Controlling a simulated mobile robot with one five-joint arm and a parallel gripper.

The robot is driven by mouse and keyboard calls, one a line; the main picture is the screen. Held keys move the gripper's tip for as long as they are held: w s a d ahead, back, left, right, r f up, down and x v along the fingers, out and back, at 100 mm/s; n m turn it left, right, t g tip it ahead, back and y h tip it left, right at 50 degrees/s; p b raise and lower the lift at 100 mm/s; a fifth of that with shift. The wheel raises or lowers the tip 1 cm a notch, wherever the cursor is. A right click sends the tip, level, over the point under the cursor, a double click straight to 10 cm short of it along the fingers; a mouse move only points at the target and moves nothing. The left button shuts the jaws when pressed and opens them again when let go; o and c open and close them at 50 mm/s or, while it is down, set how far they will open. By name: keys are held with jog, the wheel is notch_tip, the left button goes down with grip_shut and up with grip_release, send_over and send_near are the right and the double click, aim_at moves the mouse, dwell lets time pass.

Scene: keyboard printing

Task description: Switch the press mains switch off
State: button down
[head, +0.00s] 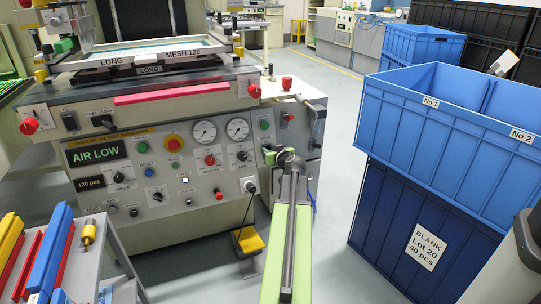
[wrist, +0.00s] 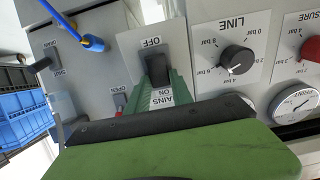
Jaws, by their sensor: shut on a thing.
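The press (head: 150,130) stands at left centre with its control panel toward me. My gripper (head: 276,156) is at the panel's right end in the head view and hides the mains switch there. In the wrist view, the mains switch (wrist: 157,68) is a black handle on a pale plate. An OFF label (wrist: 152,41) shows above it in the picture, and a partly covered MAINS ON label (wrist: 162,97) below. The green fingers of my gripper (wrist: 161,82) are shut on the handle. The handle shows close to the OFF label; its exact tilt is hard to tell.
Beside the switch are the LINE knob (wrist: 237,60), a small OPEN switch (wrist: 120,100) and a blue hose (wrist: 92,43). Blue crates (head: 430,140) stand at right. A grey trolley (head: 105,240) is at front left. A yellow box (head: 249,240) hangs or stands low before the press.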

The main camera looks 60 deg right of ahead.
jog(key=shift+s+a+f+t+h+b, duration=0.15)
jog(key=shift+t+h+b, duration=0.4)
jog(key=shift+b, duration=0.8)
jog(key=shift+s+a+f+t+h+b, duration=0.1)
jog(key=shift+f+t+h+b, duration=0.2)
jog(key=shift+t+b, duration=0.7)
jog(key=shift+d+r+g+b, duration=0.1)
jog(key=shift+g+b, duration=0.25)
jog(key=c, duration=1.1)
grip_release()
